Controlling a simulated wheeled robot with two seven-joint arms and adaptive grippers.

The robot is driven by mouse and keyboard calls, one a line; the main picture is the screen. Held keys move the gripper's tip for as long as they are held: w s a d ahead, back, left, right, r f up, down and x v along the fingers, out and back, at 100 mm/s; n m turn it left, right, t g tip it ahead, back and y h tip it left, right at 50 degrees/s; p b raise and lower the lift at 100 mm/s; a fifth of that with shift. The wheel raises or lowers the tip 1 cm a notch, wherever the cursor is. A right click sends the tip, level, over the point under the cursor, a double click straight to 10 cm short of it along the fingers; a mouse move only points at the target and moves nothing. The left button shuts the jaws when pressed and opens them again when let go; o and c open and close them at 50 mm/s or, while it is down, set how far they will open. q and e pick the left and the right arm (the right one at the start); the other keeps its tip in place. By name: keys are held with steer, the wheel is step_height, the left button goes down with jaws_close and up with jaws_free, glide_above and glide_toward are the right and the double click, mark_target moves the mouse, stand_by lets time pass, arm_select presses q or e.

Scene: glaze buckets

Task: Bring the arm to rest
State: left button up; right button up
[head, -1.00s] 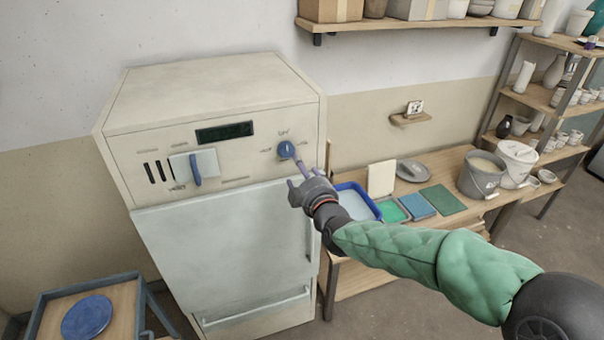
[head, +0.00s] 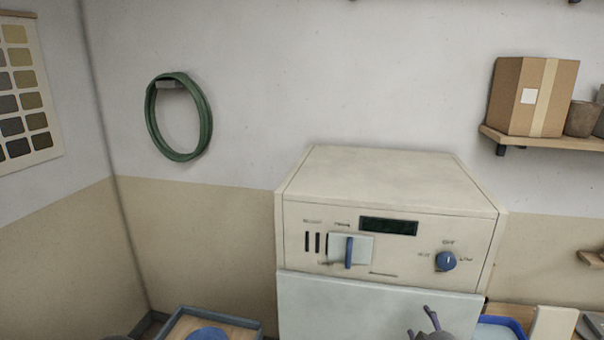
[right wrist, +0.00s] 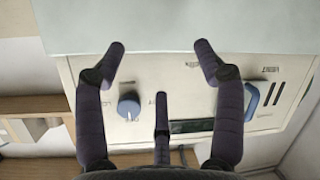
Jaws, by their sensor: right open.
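My right gripper (head: 432,322) shows at the bottom edge of the head view, below the blue knob, in front of the kiln's pale door. In the right wrist view its fingers (right wrist: 160,75) are spread apart with nothing between them. The cream kiln (head: 390,180) has a blue round knob (head: 446,261) and a blue lever handle (head: 349,252) on a pale plate. The knob (right wrist: 129,106) also shows in the right wrist view, apart from the fingers. My left gripper is not in view.
A blue tray (head: 500,328) lies right of the kiln. A shelf (head: 540,138) with a cardboard box (head: 533,95) is at upper right. A green hose (head: 206,125) hangs on the wall.

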steer(key=s+a+f+m+g+y, duration=0.15)
steer(key=a+f, duration=0.25)
steer(key=f, duration=0.5)
steer(key=s+a+f+m+g+y+b, duration=0.1)
steer(key=s+a+f+g, duration=0.25)
steer(key=f, duration=0.55)
steer(key=s+a+f+m+g+y, duration=0.15)
steer(key=a+f, duration=0.25)
steer(key=f, duration=0.5)
steer(key=s+a+f+m+g+y, duration=0.1)
steer(key=s+a+f+g, duration=0.2)
steer(key=s+a+f, duration=0.2)
steer(key=s+a+f+m+g, duration=0.2)
steer(key=s+a+f+g, duration=0.2)
steer(key=s+f, duration=0.5)
steer(key=s+a+b, duration=0.1)
steer(key=s, duration=0.3)
steer(key=shift+s+f+m+y, duration=0.15)
steer(key=shift+f+m+y, duration=0.15)
steer(key=shift+y, duration=0.1)
